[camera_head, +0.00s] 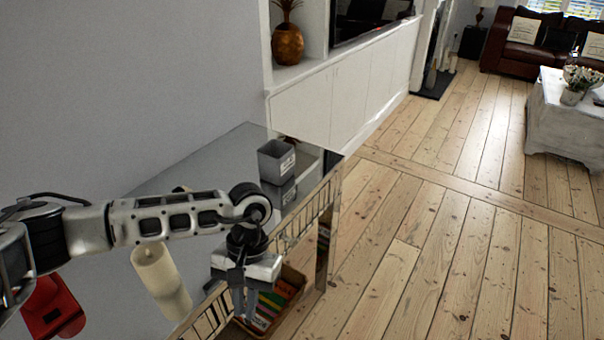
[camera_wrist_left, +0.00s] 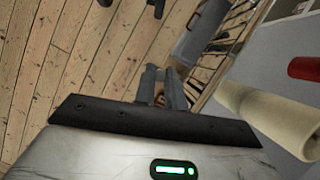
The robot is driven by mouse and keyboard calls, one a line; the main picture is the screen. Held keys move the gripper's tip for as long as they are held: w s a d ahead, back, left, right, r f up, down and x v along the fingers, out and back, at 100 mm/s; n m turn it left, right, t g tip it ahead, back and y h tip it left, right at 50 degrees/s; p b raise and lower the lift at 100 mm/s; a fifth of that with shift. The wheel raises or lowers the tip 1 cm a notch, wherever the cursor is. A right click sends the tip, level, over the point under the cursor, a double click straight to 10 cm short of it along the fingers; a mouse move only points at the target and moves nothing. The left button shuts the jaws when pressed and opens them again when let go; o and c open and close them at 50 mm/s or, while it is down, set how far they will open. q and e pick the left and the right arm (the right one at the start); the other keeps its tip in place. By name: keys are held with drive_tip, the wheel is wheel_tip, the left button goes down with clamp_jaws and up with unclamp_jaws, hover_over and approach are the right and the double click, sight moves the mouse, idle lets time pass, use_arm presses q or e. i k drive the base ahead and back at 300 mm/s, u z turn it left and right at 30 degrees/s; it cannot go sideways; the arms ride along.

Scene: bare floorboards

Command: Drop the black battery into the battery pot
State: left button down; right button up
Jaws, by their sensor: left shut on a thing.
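The battery pot, a grey square pot (camera_head: 276,162) with a pale label, stands open-topped near the far end of a shiny side table. My left gripper (camera_head: 246,303) points down beside the table's front edge, nearer to me than the pot and lower in the picture. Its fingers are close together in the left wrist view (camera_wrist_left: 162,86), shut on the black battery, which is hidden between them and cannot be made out. My right gripper is not in view.
The side table (camera_head: 215,160) has a railed front edge. A cream candle (camera_head: 161,282) and a red object (camera_head: 52,308) are near my left arm. A basket of books (camera_head: 278,303) sits low beneath the table. The floorboards (camera_head: 420,240) at right are clear.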

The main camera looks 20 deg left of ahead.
sight(272, 175)
drive_tip(key=z, duration=0.9)
drive_tip(key=k, duration=1.15)
drive_tip(key=z, duration=0.7)
drive_tip(key=i, duration=1.85)
drive_tip(key=u, duration=0.7)
drive_tip(key=i, duration=2.1)
drive_tip(key=u, duration=2.1)
drive_tip(key=i, duration=1)
drive_tip(key=u, duration=0.9)
